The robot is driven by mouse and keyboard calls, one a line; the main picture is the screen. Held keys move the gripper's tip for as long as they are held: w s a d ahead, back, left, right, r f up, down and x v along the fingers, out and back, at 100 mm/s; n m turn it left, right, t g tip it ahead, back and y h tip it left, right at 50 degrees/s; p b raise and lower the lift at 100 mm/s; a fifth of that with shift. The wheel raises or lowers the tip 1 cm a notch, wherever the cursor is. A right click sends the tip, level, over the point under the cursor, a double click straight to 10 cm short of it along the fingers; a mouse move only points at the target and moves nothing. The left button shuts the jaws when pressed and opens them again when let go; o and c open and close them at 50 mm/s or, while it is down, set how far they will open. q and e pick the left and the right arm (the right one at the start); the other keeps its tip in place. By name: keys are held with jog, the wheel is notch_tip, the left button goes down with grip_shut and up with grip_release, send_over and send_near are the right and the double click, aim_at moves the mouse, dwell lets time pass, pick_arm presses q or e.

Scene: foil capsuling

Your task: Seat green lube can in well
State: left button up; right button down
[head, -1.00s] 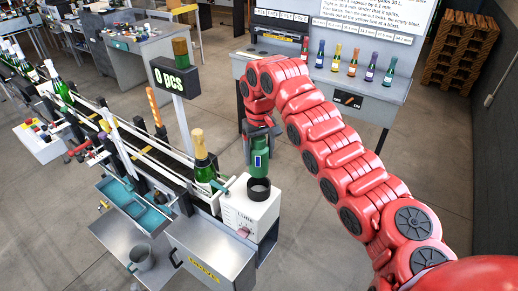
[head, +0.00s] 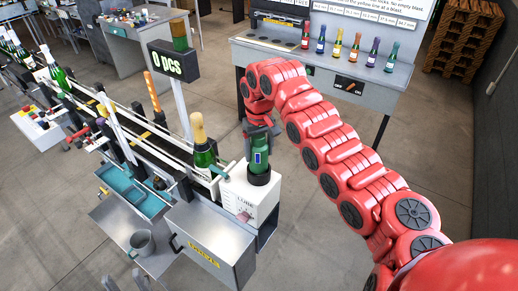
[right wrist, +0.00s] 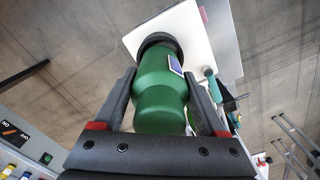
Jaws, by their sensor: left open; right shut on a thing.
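The green lube can (head: 260,159), with a blue label, stands upright with its lower end at the black ring of the well (head: 258,180) on top of the white lube box (head: 240,199). In the right wrist view the can (right wrist: 160,95) meets the dark ring (right wrist: 158,40); how deep it sits is hidden. My right gripper (head: 260,136) is shut on the can from above, and its two fingers (right wrist: 160,103) flank the can in the wrist view. My left gripper (head: 126,283) shows only as two separated grey fingertips at the bottom edge, open and empty.
A green bottle with a gold top (head: 203,145) stands just left of the lube box. A conveyor line runs to the upper left. A grey mug (head: 142,243) is on the metal shelf. Several coloured bottles stand on the back bench (head: 340,75). Open floor lies right of the box.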

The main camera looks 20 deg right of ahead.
aim_at(259, 163)
jog(key=shift+s+a+f+b, duration=0.1)
jog(key=shift+s+f+b, duration=0.3)
jog(key=shift+f+b, duration=1.05)
jog(key=shift+f, duration=0.2)
jog(key=shift+s+f+b, duration=0.25)
jog(key=shift+b, duration=0.05)
jog(key=shift+w+f, duration=0.4)
jog(key=shift+w, duration=0.15)
jog(key=shift+r, duration=0.15)
jog(key=shift+r, duration=0.1)
